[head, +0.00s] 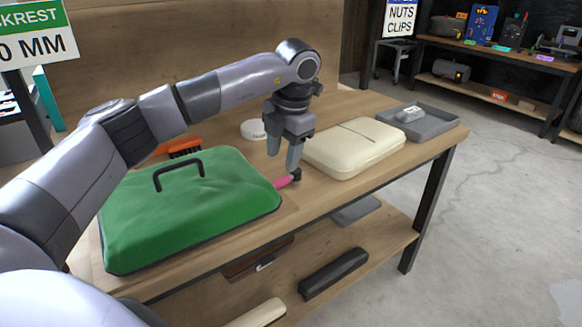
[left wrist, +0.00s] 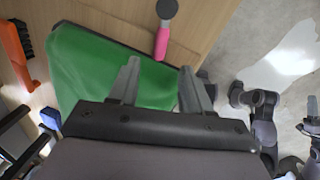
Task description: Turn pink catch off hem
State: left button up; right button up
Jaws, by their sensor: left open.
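The pink catch (head: 284,182) has a dark round end and sits at the right edge of the green cover (head: 185,215). Its pink end meets the cover's hem, and the dark end points away over the wooden bench. It also shows in the left wrist view (left wrist: 162,42), just past the fingertips. The green cover fills the left part of that view (left wrist: 90,62). My left gripper (head: 282,160) is open and empty, pointing down close above the catch. In the left wrist view its fingers (left wrist: 158,69) are spread, with the catch beyond the gap.
A cream padded case (head: 350,150) lies right of the catch, and a grey tray (head: 432,122) is beyond it. A white round item (head: 253,129) and an orange brush (head: 180,148) lie behind. A black handle (head: 178,173) stands on the cover.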

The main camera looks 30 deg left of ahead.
aim_at(278, 181)
pick_arm(q)
jog(key=shift+a+f, duration=0.25)
jog(key=shift+f, duration=0.9)
jog(key=shift+a+f, duration=0.2)
jog(key=shift+f, duration=1)
jog(key=shift+a+f, duration=0.25)
jog(key=shift+f, duration=0.9)
jog(key=shift+w, duration=0.1)
grip_shut()
